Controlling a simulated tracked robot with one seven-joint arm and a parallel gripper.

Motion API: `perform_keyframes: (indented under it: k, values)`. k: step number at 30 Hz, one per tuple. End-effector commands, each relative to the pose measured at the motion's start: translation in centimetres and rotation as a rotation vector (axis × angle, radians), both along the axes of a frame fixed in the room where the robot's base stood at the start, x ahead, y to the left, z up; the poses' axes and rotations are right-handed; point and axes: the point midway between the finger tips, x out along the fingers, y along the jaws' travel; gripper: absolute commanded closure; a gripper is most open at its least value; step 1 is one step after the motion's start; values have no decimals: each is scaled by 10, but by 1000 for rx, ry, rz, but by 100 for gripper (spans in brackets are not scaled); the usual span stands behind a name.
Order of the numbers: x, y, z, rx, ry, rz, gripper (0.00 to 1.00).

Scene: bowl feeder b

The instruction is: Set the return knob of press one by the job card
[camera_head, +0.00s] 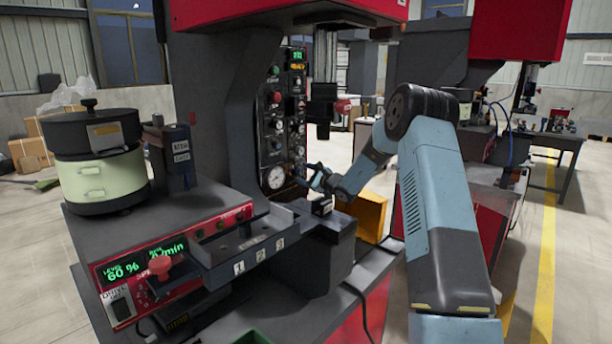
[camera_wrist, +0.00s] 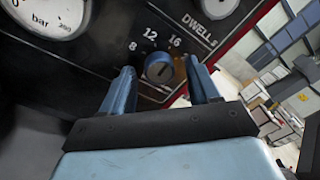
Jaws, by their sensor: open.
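In the wrist view, a round blue-grey knob (camera_wrist: 159,69) sits on a black panel (camera_wrist: 100,50) marked 8, 12 and 16, with lettering like "DWELL s" above. Its pointer setting cannot be read surely. I see no readable "return" label. My gripper (camera_wrist: 162,82) is open, with one blue finger on each side of the knob in the picture; whether they touch it I cannot tell. In the head view, my gripper (camera_head: 316,176) is at the lower part of the press panel (camera_head: 281,115), beside a round gauge (camera_head: 276,177). No job card can be made out.
A bowl feeder (camera_head: 100,165) stands at left on a red control box (camera_head: 140,275) reading 60 %. A dark block (camera_head: 320,250) and a tray numbered 1, 2, 3 (camera_head: 240,262) lie below my gripper. A yellow box (camera_head: 370,214) is behind.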

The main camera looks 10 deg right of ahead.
Motion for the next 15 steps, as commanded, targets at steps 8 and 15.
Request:
perform_keyframes:
  k: [8, 15]
  values:
    - [2, 2, 0, 0, 0, 1, 39]
    - [1, 3, 0, 0, 1, 2, 59]
